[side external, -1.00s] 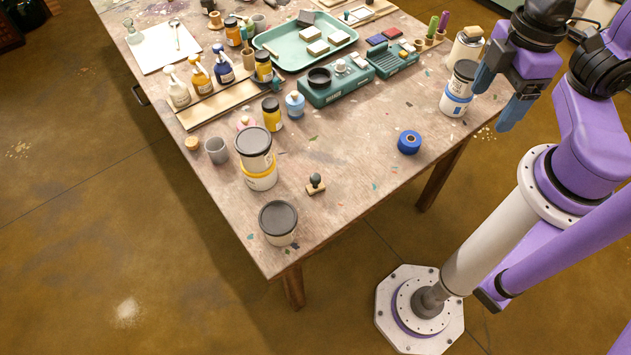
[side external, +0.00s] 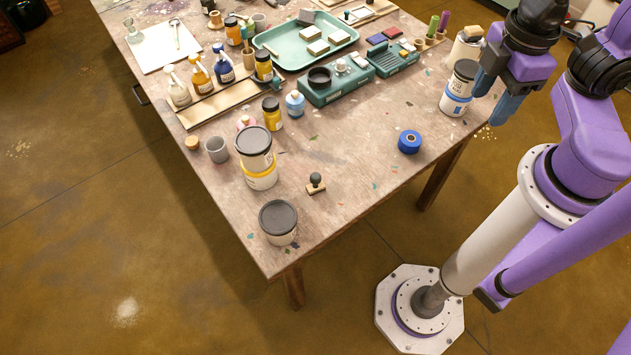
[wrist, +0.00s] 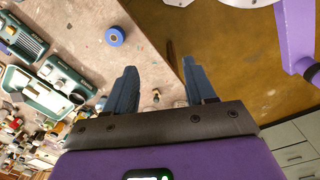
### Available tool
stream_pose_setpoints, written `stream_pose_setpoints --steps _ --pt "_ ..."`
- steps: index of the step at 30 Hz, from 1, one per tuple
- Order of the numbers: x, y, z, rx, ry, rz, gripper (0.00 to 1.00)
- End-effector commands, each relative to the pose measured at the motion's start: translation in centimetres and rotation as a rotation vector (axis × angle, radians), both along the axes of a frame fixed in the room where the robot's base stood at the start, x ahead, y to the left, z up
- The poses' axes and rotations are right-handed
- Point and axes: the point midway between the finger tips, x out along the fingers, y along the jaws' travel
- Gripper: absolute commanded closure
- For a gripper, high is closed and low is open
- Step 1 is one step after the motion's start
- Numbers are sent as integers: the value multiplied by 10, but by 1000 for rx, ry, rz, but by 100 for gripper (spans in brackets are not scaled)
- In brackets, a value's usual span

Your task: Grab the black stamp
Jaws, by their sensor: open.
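The black stamp (side external: 316,182) stands upright on the table near its front edge. My gripper (side external: 497,98) is above the table's right side, well to the right of the stamp and higher. In the wrist view my gripper (wrist: 157,88) has its two blue fingers apart with nothing held.
White jars (side external: 456,104) stand close to my gripper. The wooden table (side external: 350,225) is bare around the stamp.

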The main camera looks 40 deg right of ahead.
Motion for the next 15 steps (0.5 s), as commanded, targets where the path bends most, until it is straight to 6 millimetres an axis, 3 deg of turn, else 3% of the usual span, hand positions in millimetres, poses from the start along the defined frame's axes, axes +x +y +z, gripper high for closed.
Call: stream_pose_setpoints --steps 8,15 --pt "44 -3 -36 -384 -104 232 45" --pt "91 14 -60 -708 -257 510 45"
